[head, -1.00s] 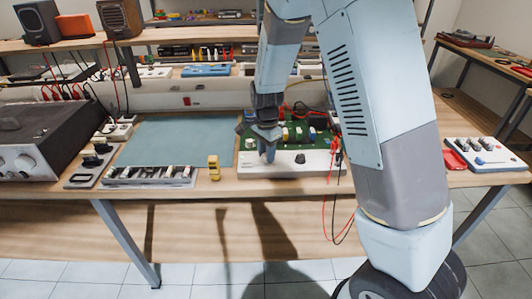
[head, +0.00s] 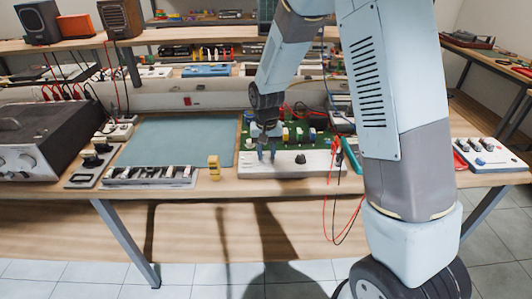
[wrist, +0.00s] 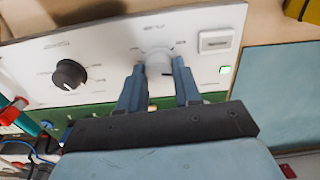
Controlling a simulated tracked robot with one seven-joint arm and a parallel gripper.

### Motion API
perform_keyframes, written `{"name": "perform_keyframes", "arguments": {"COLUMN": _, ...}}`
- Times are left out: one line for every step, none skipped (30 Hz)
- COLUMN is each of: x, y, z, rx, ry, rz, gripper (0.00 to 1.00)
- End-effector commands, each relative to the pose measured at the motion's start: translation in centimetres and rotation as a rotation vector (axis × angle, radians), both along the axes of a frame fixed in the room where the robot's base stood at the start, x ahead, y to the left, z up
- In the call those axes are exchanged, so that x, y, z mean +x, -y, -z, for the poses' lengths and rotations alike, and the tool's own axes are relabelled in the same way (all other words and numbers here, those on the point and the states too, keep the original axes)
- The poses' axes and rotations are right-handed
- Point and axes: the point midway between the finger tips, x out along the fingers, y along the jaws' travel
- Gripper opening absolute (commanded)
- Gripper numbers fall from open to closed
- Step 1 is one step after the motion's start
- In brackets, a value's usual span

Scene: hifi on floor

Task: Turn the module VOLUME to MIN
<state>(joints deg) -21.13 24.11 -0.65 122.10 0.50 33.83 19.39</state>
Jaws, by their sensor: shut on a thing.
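The module has a white front panel (head: 325,165) with a green circuit board (head: 305,135) behind it, on the bench. The panel also shows in the wrist view (wrist: 110,50), with a pale grey knob (wrist: 157,62) and a black knob (wrist: 69,74). My gripper (wrist: 160,72) is shut on the grey knob, one finger on each side. In the head view my gripper (head: 267,156) points down at the panel's left part, left of the black knob (head: 300,158). The panel's lettering is too blurred to read, so I cannot tell which knob is VOLUME.
A white switch (wrist: 215,41) and a lit green lamp (wrist: 225,69) are beside the grey knob. Red and black leads (head: 334,210) hang over the bench edge. A yellow block (head: 214,168) stands left of the module. The blue mat (head: 175,140) is clear.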

Motion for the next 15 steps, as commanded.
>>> {"name": "perform_keyframes", "arguments": {"x": 0.22, "y": 0.01, "z": -0.14, "rx": 0.002, "ry": 0.005, "rz": -0.042, "gripper": 0.03}}
{"name": "perform_keyframes", "arguments": {"x": 0.22, "y": 0.01, "z": -0.14, "rx": 0.001, "ry": 0.005, "rz": -0.07, "gripper": 0.03}}
{"name": "perform_keyframes", "arguments": {"x": 0.23, "y": 0.02, "z": -0.14, "rx": 0.002, "ry": 0.006, "rz": -0.107, "gripper": 0.03}}
{"name": "perform_keyframes", "arguments": {"x": 0.22, "y": 0.0, "z": -0.14, "rx": 0.002, "ry": 0.005, "rz": -0.136, "gripper": 0.03}}
{"name": "perform_keyframes", "arguments": {"x": 0.22, "y": -0.02, "z": -0.14, "rx": 0.002, "ry": 0.006, "rz": -0.165, "gripper": 0.03}}
{"name": "perform_keyframes", "arguments": {"x": 0.23, "y": -0.01, "z": -0.14, "rx": 0.001, "ry": 0.006, "rz": -0.203, "gripper": 0.03}}
{"name": "perform_keyframes", "arguments": {"x": 0.22, "y": -0.02, "z": -0.14, "rx": 0.001, "ry": 0.006, "rz": -0.231, "gripper": 0.03}}
{"name": "perform_keyframes", "arguments": {"x": 0.22, "y": -0.03, "z": -0.14, "rx": 0.001, "ry": 0.006, "rz": -0.26, "gripper": 0.03}}
{"name": "perform_keyframes", "arguments": {"x": 0.23, "y": -0.03, "z": -0.14, "rx": 0.001, "ry": 0.006, "rz": -0.297, "gripper": 0.03}}
{"name": "perform_keyframes", "arguments": {"x": 0.22, "y": -0.04, "z": -0.14, "rx": 0.001, "ry": 0.006, "rz": -0.326, "gripper": 0.03}}
{"name": "perform_keyframes", "arguments": {"x": 0.22, "y": -0.06, "z": -0.14, "rx": 0.001, "ry": 0.006, "rz": -0.355, "gripper": 0.03}}
{"name": "perform_keyframes", "arguments": {"x": 0.22, "y": -0.05, "z": -0.14, "rx": 0.002, "ry": 0.006, "rz": -0.392, "gripper": 0.03}}
{"name": "perform_keyframes", "arguments": {"x": 0.23, "y": -0.04, "z": -0.14, "rx": 0.002, "ry": 0.006, "rz": -0.42, "gripper": 0.03}}
{"name": "perform_keyframes", "arguments": {"x": 0.22, "y": -0.06, "z": -0.14, "rx": 0.002, "ry": 0.006, "rz": -0.449, "gripper": 0.03}}
{"name": "perform_keyframes", "arguments": {"x": 0.2, "y": -0.1, "z": -0.14, "rx": 0.002, "ry": 0.006, "rz": -0.488, "gripper": 0.03}}
